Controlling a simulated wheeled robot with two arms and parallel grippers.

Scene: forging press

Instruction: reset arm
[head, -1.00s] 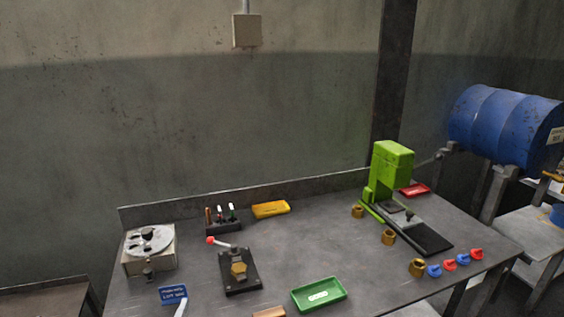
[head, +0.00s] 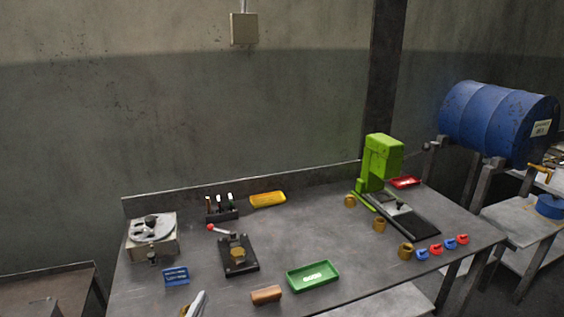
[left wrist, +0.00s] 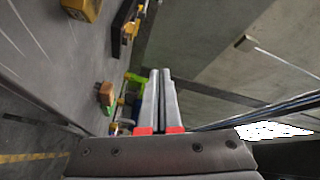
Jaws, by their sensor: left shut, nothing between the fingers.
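My right gripper is in neither view.
The grey table (head: 300,240) bears a blue rack (head: 176,276), a brown block (head: 266,294), a black lever fixture (head: 238,262), a green tray (head: 313,276) and a green press (head: 383,160). The table's middle is clear.

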